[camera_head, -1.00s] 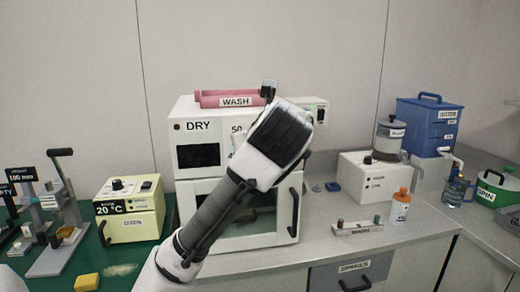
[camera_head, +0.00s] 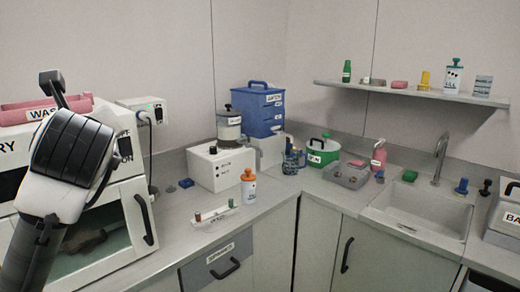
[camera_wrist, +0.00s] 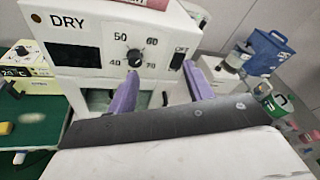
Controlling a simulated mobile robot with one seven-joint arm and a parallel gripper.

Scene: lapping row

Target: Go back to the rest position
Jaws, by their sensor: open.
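My gripper shows in the wrist view (camera_wrist: 164,82) as two purple fingers. They are spread apart and nothing is held between them. Behind them is the front of the white DRY oven (camera_wrist: 95,22), with its dark display, temperature dial (camera_wrist: 134,57) and OFF switch. In the head view my arm stands raised at the left, in front of the oven (camera_head: 128,205), and the wrist hides part of its front. The fingers cannot be made out there.
A pink WASH holder (camera_head: 18,112) lies on the oven. To the right, the counter holds a white box (camera_head: 215,167), an orange-capped bottle (camera_head: 248,188), a blue container (camera_head: 262,112) and a green pot (camera_head: 322,152). A sink (camera_head: 420,215) is farther right. The front counter has some free room.

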